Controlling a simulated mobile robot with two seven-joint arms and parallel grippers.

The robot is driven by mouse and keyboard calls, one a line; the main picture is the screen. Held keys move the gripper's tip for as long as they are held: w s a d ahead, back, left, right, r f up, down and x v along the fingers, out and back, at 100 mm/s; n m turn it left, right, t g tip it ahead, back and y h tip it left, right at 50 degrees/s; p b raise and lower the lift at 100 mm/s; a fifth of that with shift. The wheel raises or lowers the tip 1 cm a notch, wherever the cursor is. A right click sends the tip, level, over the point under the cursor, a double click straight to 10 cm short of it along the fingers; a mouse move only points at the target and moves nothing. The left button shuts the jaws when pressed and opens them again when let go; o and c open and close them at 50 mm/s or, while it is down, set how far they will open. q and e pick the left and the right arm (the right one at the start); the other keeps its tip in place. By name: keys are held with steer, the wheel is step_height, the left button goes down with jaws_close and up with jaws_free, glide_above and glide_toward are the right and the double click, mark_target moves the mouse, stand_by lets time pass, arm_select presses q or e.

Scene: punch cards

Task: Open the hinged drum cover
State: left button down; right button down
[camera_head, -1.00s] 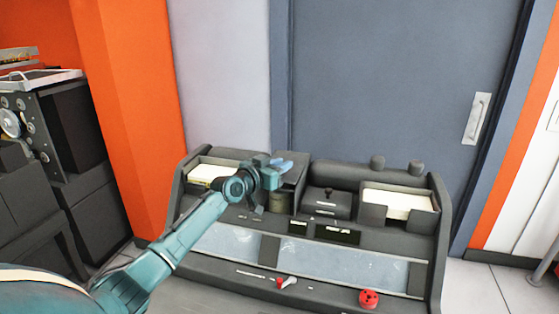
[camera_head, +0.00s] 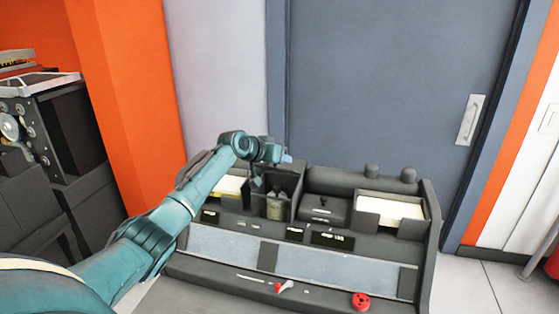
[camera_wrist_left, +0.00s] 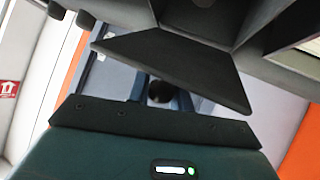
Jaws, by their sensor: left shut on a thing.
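The drum cover is a dark panel (camera_head: 284,182) on the machine, raised and tilted above its compartment. The drum (camera_head: 275,206) shows in the open compartment below it. My left gripper (camera_head: 283,157) is at the cover's upper edge and is shut on the cover; the exact contact is partly hidden. In the left wrist view, the cover's dark plate (camera_wrist_left: 175,65) crosses in front of the bluish fingers (camera_wrist_left: 160,95), with a dark rounded part between them. My right gripper is not in view.
A card tray (camera_head: 230,186) stands left of the compartment. A dark box (camera_head: 323,207) and another card tray (camera_head: 391,208) stand to its right. A red knob (camera_head: 361,301) is on the machine's front. A grey door (camera_head: 390,70) is behind.

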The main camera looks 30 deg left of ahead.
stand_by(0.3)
arm_select(q)
steer(key=c, duration=1.3)
jaws_free()
steer(key=shift+o, duration=0.2)
steer(key=b+v, duration=0.2)
steer(key=v, duration=1.1)
steer(key=shift+r, duration=0.1)
steer(key=shift+c, duration=0.2)
